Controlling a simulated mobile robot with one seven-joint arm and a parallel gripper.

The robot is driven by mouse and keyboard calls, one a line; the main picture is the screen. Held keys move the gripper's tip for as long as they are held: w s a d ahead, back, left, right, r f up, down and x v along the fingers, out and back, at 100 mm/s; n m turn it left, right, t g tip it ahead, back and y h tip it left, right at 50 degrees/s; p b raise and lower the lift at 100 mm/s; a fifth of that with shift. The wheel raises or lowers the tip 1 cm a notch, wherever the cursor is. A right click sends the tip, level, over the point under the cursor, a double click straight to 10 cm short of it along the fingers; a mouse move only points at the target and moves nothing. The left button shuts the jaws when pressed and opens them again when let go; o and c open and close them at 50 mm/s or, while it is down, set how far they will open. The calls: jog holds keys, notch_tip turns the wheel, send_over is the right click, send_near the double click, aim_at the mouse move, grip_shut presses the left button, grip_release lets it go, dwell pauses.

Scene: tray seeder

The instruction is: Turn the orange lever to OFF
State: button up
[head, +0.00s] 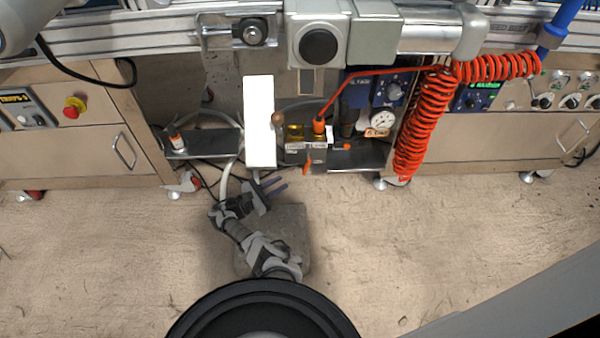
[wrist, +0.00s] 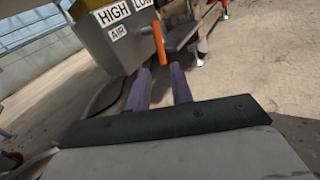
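The orange lever (wrist: 159,44) shows in the wrist view as a short bar at the lower edge of a grey box (wrist: 107,48) labelled HIGH, LOW and AIR. In the head view the lever (head: 307,168) points down and slightly left below that box (head: 306,153). My gripper (head: 275,186) is left of and a little below the lever in the head view. Its two purple-grey fingers (wrist: 160,72) are apart with nothing between them. In the wrist view the lever stands just beyond the fingertips, in line with the gap. I cannot read any OFF mark.
A white upright block (head: 260,120) stands above my gripper. A dark shelf (head: 360,156) lies right of the lever. A coiled orange hose (head: 424,120) hangs farther right. Floor in front is open.

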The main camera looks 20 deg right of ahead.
jog(key=b+x, duration=0.1)
jog(key=x, duration=0.8)
jog(key=shift+d+b, duration=0.3)
jog(key=shift+b, duration=0.05)
jog(key=shift+w, duration=0.15)
jog(key=shift+c, duration=0.2)
grip_shut()
jog(key=shift+f, duration=0.1)
